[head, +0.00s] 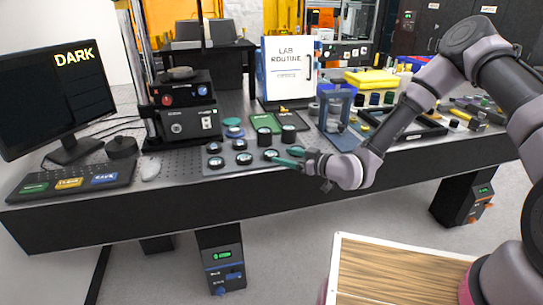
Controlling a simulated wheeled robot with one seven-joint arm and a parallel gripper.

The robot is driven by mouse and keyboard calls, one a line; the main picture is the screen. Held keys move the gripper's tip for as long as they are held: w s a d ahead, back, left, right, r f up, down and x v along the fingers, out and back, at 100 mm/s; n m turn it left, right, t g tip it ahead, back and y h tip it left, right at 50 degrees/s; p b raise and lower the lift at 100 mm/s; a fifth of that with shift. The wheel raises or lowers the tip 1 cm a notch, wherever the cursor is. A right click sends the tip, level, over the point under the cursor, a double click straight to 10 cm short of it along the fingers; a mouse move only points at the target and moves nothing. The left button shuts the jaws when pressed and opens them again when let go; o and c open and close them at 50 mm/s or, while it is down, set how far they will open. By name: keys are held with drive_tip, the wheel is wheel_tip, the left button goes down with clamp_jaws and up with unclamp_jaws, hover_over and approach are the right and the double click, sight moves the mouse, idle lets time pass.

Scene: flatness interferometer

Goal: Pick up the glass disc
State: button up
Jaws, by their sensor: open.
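Several small round discs with dark rims and pale, glassy centres sit on a grey tray (222,169) at the front of the bench. One glass disc (271,155) lies at the tray's right side, right by my fingertips. Another disc (243,158) is to its left, and a further disc (215,163) is at the left. I cannot tell which one the task means. My gripper (285,156) reaches in from the right, low over the bench. Its teal fingers are open, with nothing visibly held. Whether they touch the nearest disc is too small to tell.
A blue press-like stand (338,115) is close behind my gripper. A black instrument (188,115) and a monitor (58,95) are at left. A white "LAB ROUTINE" board (287,70) stands behind.

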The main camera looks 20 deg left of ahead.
sight(274, 154)
drive_tip(key=x, duration=0.5)
drive_tip(key=shift+w+a+f, duration=0.1)
drive_tip(key=shift+f, duration=0.1)
drive_tip(key=c, duration=1)
drive_tip(key=shift+c, duration=0.2)
drive_tip(key=shift+r, duration=0.1)
